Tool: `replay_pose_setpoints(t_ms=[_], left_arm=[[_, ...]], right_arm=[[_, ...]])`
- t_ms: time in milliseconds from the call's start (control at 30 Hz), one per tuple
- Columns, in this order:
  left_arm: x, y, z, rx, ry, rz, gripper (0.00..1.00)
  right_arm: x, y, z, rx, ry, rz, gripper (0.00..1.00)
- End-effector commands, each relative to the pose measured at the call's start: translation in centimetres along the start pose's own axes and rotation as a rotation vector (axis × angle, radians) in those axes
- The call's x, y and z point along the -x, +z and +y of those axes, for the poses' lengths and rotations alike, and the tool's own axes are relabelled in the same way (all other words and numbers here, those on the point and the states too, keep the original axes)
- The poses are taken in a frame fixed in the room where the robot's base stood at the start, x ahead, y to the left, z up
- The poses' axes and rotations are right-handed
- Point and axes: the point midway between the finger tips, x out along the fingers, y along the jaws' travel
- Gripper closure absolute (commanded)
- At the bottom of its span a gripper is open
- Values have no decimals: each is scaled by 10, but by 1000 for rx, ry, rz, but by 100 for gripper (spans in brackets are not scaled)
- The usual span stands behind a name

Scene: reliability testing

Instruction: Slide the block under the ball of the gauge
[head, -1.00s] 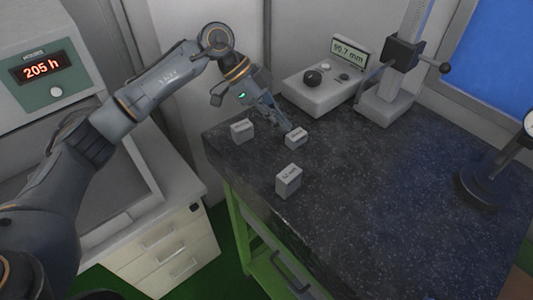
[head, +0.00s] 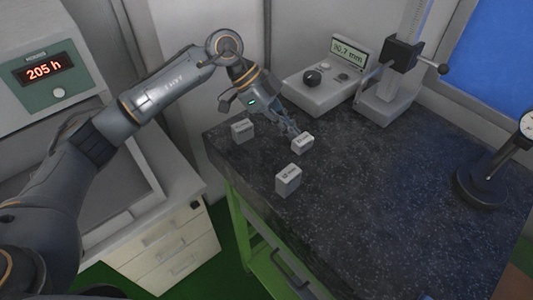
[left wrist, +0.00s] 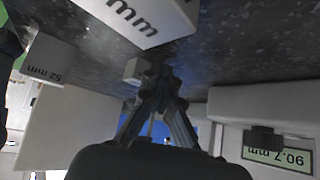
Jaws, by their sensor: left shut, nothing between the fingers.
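Three pale grey blocks stand on the dark granite table: a left one (head: 242,132), a front one (head: 288,181) and one farther right (head: 302,144). My right gripper is out of view.
A grey readout box (head: 320,92) showing 90.7 mm stands behind the blocks, left of the gauge. A dial indicator stand (head: 485,187) is at the far right. The granite between is clear. The table's front-left edge runs near the blocks.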

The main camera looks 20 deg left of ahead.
Motion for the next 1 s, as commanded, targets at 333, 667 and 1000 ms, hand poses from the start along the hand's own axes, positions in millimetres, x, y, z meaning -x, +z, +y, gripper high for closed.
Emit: replay_pose_setpoints(t_ms=[333, 667, 1000], left_arm=[[-9, -12, 8, -2, 2, 0, 100], [-17, -21, 16, -2, 1, 1, 100], [-15, -27, 17, 0, 0, 0, 100]], right_arm=[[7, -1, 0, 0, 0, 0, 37], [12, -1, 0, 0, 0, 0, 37], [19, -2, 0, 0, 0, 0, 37]])
